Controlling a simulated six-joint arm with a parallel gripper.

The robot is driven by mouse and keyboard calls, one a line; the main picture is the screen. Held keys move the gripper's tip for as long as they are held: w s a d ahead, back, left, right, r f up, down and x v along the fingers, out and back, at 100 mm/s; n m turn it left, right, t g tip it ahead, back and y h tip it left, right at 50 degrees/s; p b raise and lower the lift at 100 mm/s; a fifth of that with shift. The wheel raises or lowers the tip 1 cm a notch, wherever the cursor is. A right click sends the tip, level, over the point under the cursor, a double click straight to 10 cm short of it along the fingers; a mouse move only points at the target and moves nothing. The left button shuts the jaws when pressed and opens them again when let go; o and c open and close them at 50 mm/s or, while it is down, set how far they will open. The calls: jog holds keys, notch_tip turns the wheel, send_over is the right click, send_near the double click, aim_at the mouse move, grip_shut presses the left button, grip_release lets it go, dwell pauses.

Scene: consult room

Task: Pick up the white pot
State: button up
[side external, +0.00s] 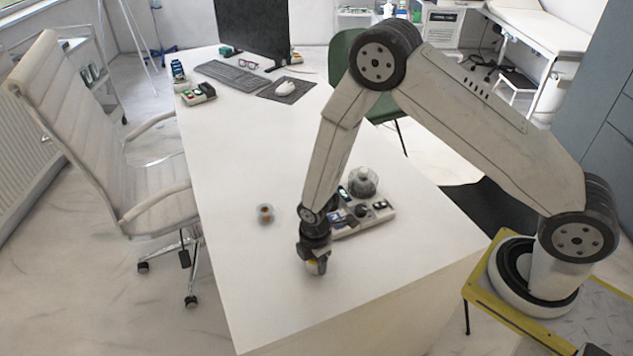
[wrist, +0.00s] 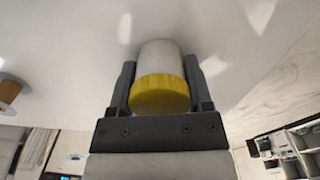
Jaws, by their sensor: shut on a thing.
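The white pot (wrist: 160,58) has a yellow lid or band (wrist: 160,93) at the end nearest the wrist camera. My gripper (wrist: 160,85) is shut on it, with one dark finger on each side. In the side external view my gripper (side external: 316,262) points down at the near part of the white desk. Only a small bit of the pot (side external: 316,268) shows there, mostly hidden by the fingers. I cannot tell whether the pot touches the desk.
A small clear pot with orange content (side external: 265,214) stands to the left on the desk (side external: 240,150). A tray of devices (side external: 378,217) and a glass dome jar (side external: 363,181) are close behind my gripper. Keyboard (side external: 242,76), mouse and monitor are at the far end. The desk's front left is clear.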

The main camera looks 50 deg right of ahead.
jog(key=shift+r, duration=0.2)
jog(key=shift+r, duration=0.8)
jog(key=s+d+r, duration=0.2)
jog(key=s+r, duration=0.9)
jog(key=s, duration=0.2)
jog(key=shift+s+d, duration=0.2)
jog(key=shift+s, duration=0.2)
jog(key=shift+w, duration=0.1)
